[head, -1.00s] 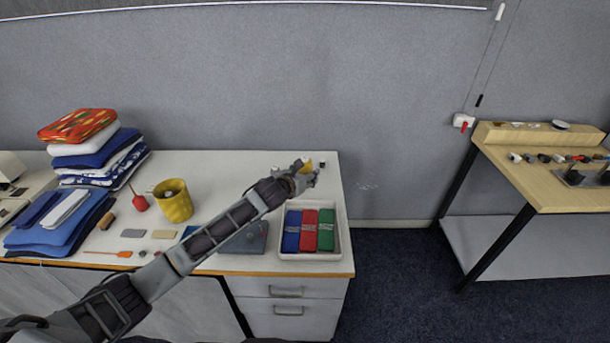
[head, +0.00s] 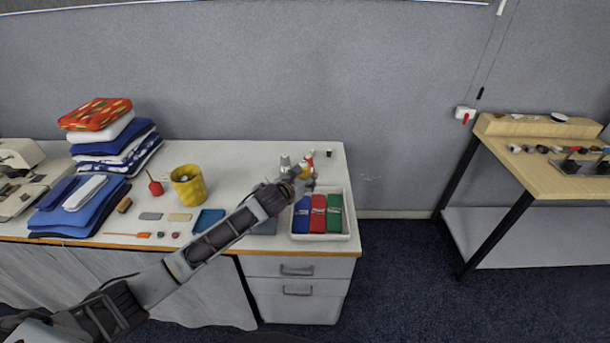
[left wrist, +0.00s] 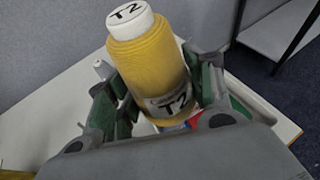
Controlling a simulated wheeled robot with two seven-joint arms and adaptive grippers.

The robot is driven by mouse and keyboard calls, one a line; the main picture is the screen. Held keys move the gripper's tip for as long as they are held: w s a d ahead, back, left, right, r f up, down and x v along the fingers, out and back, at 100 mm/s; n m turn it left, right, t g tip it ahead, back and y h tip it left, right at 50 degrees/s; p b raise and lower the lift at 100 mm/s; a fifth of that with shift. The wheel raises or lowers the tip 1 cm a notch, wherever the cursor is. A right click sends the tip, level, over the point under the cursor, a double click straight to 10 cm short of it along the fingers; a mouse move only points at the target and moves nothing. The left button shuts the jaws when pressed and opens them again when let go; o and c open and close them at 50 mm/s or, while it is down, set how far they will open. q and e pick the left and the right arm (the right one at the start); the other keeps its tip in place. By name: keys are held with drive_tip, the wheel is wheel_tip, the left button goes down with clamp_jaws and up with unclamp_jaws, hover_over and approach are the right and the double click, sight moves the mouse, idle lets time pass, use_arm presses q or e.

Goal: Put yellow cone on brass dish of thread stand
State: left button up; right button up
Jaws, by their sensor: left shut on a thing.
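A yellow thread cone with a white top marked T2 (left wrist: 150,60) stands tilted between the fingers of my left gripper (left wrist: 155,100) in the left wrist view. The fingers are shut on its sides. In the head view the left gripper (head: 306,178) is over the back right of the white table, with a little of the yellow cone (head: 304,172) showing. Just behind it are a grey cone-like thing (head: 285,163) and a red one (head: 310,158). They may belong to the thread stand, but I cannot make out its brass dish. My right gripper is not in view.
A white tray (head: 347,222) with blue, red and green packs is right of my left forearm. A small black-topped thing (head: 329,154) stands at the back corner. A yellow cup (head: 188,186) and folded cloth stack (head: 112,140) are left. A wooden bench (head: 550,180) is far right.

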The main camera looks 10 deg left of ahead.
use_arm(q)
drive_tip(key=shift+s+a+f, duration=0.15)
drive_tip(key=shift+s+f, duration=0.35)
drive_tip(key=shift+s+a+f, duration=0.15)
drive_tip(key=shift+s+f, duration=0.3)
drive_tip(key=shift+s, duration=0.05)
drive_tip(key=s+a+f+n+y, duration=0.1)
drive_tip(key=s+a+f, duration=0.1)
drive_tip(key=s+f, duration=0.45)
drive_tip(key=s+a+f+n+y, duration=0.1)
drive_tip(key=s+a+f+y, duration=0.2)
drive_tip(key=s, duration=0.7)
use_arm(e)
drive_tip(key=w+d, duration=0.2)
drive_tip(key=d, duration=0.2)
use_arm(q)
drive_tip(key=s+f+h+b, duration=0.1)
drive_tip(key=s+f+b, duration=0.2)
drive_tip(key=f+b, duration=0.7)
drive_tip(key=shift+s+a+f, duration=0.15)
drive_tip(key=shift+s+f, duration=0.05)
drive_tip(key=shift+f, duration=0.35)
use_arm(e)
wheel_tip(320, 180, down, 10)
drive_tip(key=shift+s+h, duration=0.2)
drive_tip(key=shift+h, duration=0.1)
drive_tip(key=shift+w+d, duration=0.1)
